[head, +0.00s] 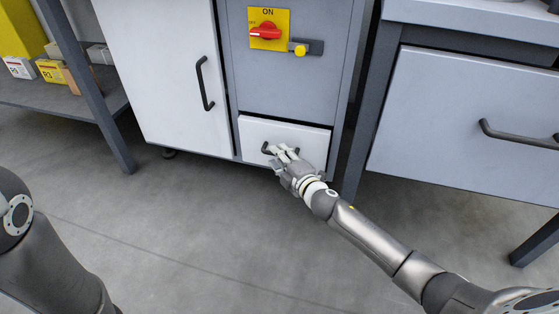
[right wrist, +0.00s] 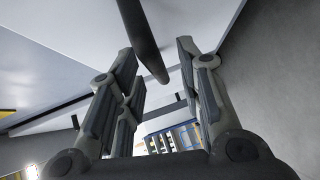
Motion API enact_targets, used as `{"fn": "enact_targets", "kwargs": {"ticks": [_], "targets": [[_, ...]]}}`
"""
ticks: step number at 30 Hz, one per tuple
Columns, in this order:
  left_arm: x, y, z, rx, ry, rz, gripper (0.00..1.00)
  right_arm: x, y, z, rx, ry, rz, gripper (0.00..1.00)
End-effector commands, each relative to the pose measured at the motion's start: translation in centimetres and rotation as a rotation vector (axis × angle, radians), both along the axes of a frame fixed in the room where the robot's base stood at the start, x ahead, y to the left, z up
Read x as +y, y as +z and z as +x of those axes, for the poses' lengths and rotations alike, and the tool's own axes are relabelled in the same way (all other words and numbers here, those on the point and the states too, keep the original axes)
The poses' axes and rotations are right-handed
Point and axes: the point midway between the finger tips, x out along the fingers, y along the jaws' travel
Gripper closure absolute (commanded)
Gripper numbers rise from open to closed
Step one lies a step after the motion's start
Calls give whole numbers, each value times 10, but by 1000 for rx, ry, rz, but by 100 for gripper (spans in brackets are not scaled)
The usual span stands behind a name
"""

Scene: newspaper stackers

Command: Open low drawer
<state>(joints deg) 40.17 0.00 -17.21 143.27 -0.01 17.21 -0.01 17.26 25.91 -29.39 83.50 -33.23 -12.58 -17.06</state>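The low drawer (head: 312,141) has a white front and sits at the bottom of the grey cabinet, below the panel with the red switch. A dark gap shows along its top edge. I cannot tell whether it is slightly out. Its dark bar handle (head: 267,148) is partly hidden by my right gripper (head: 283,152). In the right wrist view, the handle (right wrist: 143,38) runs between the spread fingertips of the right gripper (right wrist: 157,50), with space visible on both sides. The right gripper is open. My left gripper is out of view; only part of that arm shows.
A white cabinet door (head: 165,75) with a vertical handle stands left of the drawer. A workbench drawer (head: 455,125) with a dark handle is at the right. A shelf (head: 60,98) with boxes is at the far left. The floor in front is clear.

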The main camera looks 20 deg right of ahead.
Motion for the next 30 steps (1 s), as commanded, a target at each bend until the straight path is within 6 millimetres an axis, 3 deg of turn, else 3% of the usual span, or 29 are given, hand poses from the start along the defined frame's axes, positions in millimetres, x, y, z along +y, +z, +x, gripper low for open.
{"fn": "enact_targets", "kwargs": {"ticks": [11,19,30], "targets": [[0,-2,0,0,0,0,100,1,-1,4,1,0,0,66],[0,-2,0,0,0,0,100,1,-1,4,1,0,0,100],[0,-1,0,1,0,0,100,2,-1,3,2,0,0,100]]}}
